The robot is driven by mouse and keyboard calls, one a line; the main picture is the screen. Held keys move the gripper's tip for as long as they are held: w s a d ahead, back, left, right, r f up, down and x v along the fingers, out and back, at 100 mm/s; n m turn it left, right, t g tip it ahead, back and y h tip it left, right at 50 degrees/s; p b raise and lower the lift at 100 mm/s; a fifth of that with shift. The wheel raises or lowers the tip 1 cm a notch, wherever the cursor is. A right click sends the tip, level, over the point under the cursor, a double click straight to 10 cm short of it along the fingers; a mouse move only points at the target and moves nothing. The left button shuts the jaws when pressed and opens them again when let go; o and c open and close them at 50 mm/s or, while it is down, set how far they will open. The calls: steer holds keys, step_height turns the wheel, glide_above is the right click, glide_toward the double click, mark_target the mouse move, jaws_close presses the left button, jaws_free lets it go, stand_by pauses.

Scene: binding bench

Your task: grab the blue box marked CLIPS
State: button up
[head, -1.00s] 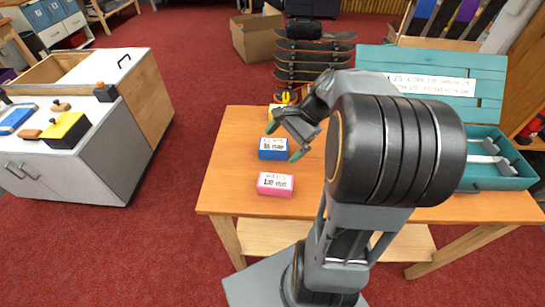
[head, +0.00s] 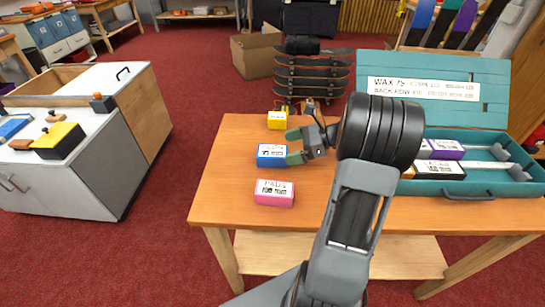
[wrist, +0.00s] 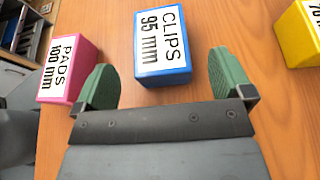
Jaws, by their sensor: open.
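The blue box (head: 271,155) stands on the orange wooden bench between a yellow and a pink box. In the wrist view the blue box (wrist: 163,48) shows its label, CLIPS 95 mm, on a white panel. My gripper (head: 290,147) is open beside the blue box, on its right in the head view. In the wrist view its two green fingertips (wrist: 162,80) are spread wide, with the blue box ahead of and between them. The fingers look apart from the box, and nothing is held.
The pink box (wrist: 70,68), marked PADS 100 mm, is close to the left fingertip in the wrist view. The yellow box (wrist: 302,32) is farther right. A teal case (head: 470,185) with purple, white and black boxes lies open at the bench's right. The bench's front left (head: 225,200) is bare.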

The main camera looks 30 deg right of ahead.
mark_target(277, 150)
steer(key=shift+b+x, duration=0.4)
steer(key=shift+x, duration=2.4)
steer(key=c, duration=1.1)
